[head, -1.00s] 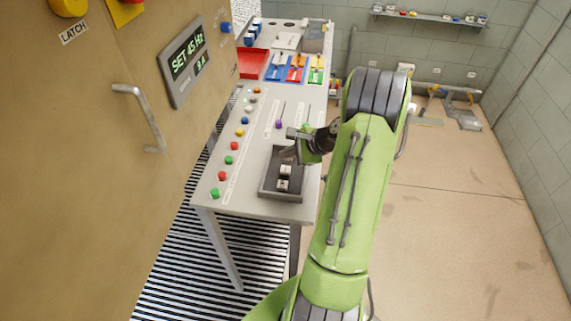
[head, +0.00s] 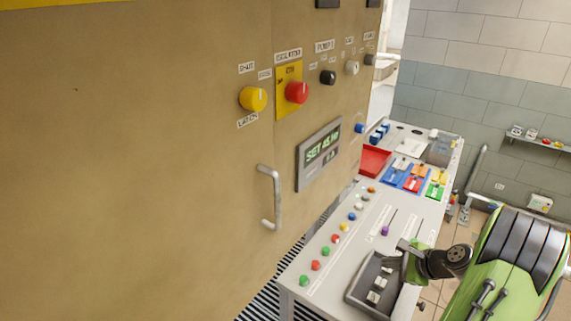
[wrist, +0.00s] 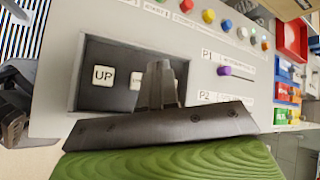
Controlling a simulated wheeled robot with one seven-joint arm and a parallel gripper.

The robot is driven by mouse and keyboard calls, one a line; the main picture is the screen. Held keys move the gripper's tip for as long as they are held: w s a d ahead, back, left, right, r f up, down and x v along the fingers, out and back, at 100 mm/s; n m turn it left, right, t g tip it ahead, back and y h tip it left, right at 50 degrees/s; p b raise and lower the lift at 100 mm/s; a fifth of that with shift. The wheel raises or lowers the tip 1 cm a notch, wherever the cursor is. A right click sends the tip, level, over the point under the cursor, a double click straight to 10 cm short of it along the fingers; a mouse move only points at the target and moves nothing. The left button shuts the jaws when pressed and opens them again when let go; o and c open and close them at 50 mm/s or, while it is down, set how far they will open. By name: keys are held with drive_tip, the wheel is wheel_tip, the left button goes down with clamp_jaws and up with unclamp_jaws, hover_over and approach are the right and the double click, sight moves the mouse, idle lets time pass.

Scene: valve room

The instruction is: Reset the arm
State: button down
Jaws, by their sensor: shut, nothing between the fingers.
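My green arm (head: 515,262) reaches in from the lower right of the head view. My gripper (head: 396,262) is over the far end of a dark recessed tray (head: 356,295) on the sloping desk. In the wrist view my gripper (wrist: 161,70) is shut, its fingers together and empty in front of the tray. White blocks (head: 377,290) sit in the tray; one in the wrist view reads "UP" (wrist: 103,76). Another is partly hidden behind the fingers. I cannot tell whether the fingertips touch anything.
A tan cabinet (head: 150,180) with a yellow knob (head: 253,98), red knob (head: 297,92), display (head: 319,153) and handle (head: 271,198) stands left. The desk (head: 335,262) carries coloured buttons, a purple slider knob (head: 384,231) and a red tray (head: 374,162).

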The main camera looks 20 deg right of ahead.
drive_tip(key=s+a+r+n+g+h, duration=0.1)
drive_tip(key=a+r+n+g, duration=0.1)
drive_tip(key=a+r+n, duration=0.55)
drive_tip(key=s+a+r+n+g, duration=0.1)
drive_tip(key=a+r+n, duration=0.4)
drive_tip(key=a, duration=0.5)
drive_tip(key=s+a+r+n+h, duration=0.1)
drive_tip(key=s+a+n, duration=0.3)
drive_tip(key=s, duration=0.4)
drive_tip(key=s+a+r+n+h, duration=0.1)
drive_tip(key=s+a+r+n, duration=0.3)
drive_tip(key=s, duration=0.5)
drive_tip(key=n, duration=0.2)
drive_tip(key=shift+a+n, duration=0.35)
drive_tip(key=shift+r, duration=0.1)
